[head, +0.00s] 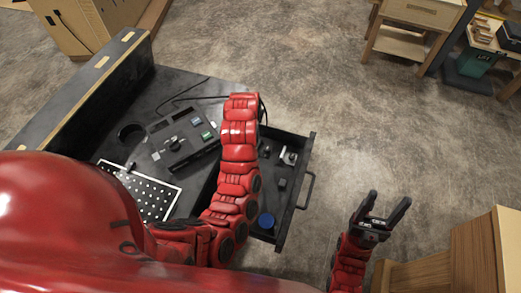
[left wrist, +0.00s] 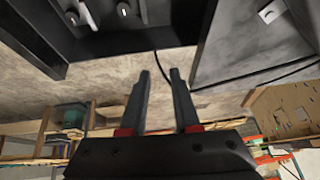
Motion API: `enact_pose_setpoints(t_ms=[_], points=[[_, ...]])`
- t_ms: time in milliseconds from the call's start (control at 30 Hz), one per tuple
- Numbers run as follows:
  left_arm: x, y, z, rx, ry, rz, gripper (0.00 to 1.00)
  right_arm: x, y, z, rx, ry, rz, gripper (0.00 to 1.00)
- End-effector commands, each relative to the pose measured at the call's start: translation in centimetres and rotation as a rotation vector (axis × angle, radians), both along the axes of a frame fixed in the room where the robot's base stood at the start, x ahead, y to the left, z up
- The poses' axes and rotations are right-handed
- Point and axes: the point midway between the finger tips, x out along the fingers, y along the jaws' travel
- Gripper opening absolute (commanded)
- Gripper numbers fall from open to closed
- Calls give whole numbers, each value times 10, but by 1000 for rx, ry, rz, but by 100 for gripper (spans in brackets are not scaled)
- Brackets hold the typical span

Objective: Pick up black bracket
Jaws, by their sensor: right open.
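The open drawer (head: 308,158) of the dark console desk (head: 185,85) holds small dark pieces (head: 281,183) and a grey-and-black piece (head: 289,157); I cannot tell which is the black bracket. My left arm reaches across the desk beside the drawer, hiding part of both; its fingers are hidden in the head view. In the left wrist view my left gripper (left wrist: 160,75) is open and empty, with the drawer (left wrist: 108,42) and pieces in it (left wrist: 124,10) beyond. My right gripper (head: 383,210) is open and empty above the floor, right of the drawer.
A black device (head: 175,145) with small coloured modules and a white perforated board (head: 150,195) lie on the desk. A blue round item (head: 266,220) is in the drawer. A wooden cabinet (head: 470,250) stands near my right gripper. The floor between is clear.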

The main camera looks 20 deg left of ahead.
Motion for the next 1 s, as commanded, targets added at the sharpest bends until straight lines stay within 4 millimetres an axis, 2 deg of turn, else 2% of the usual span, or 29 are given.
enact_pose_setpoints(t_ms=[167,300,533,633,800,1000], points=[[-33,-9,-2,-61,188,-13,30,0,0,-5,0,0,0,63],[-43,-12,-11,-79,243,-20,30,0,0,-14,0,0,0,63],[-31,-12,-58,-77,245,-20,30,0,0,-55,0,0,0,63],[-27,-12,-67,-81,252,-19,30,0,0,-39,0,-1,0,63],[-19,-13,-96,-82,249,-20,30,0,0,-33,0,0,0,63],[-12,-13,-115,-80,242,-18,30,0,0,-31,0,0,0,63]])
